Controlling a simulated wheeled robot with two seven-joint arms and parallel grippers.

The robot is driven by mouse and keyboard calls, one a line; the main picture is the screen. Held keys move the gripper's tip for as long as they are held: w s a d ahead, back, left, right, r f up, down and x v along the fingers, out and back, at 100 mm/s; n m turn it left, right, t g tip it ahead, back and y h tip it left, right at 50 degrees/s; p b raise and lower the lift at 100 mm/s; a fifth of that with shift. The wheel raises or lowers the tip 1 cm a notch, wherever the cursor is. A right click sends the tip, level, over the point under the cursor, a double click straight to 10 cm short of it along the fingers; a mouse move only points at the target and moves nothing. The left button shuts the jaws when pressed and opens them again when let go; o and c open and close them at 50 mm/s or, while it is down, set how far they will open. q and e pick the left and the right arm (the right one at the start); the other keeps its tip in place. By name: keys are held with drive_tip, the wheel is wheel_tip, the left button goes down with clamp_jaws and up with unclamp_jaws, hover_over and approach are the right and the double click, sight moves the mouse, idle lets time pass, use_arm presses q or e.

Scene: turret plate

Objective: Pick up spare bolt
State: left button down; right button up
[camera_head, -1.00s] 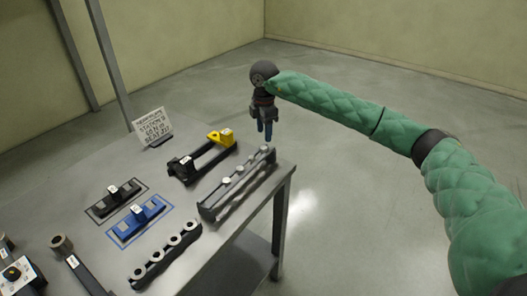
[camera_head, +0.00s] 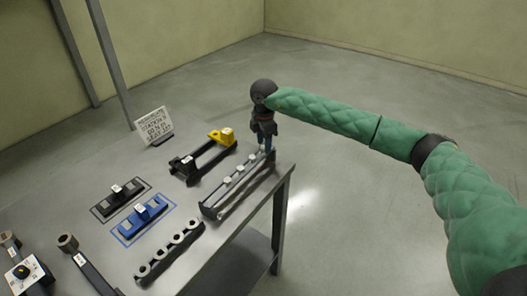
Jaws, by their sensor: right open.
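A dark rack (camera_head: 226,197) stands near the right edge of the table, with several pale bolt heads (camera_head: 239,168) in a row along its top. Which of them is the spare bolt I cannot tell. My left gripper is not in view.
A black and yellow fixture (camera_head: 205,154) stands behind the rack. A blue block (camera_head: 143,215) and a black block (camera_head: 119,193) lie in marked outlines. A holder with several round sockets (camera_head: 168,250) lies in front. A sign (camera_head: 153,126) stands at the back.

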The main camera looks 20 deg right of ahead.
drive_tip(key=shift+f+b, duration=0.25)
drive_tip(key=shift+b, duration=0.05)
idle(0.5)
clamp_jaws()
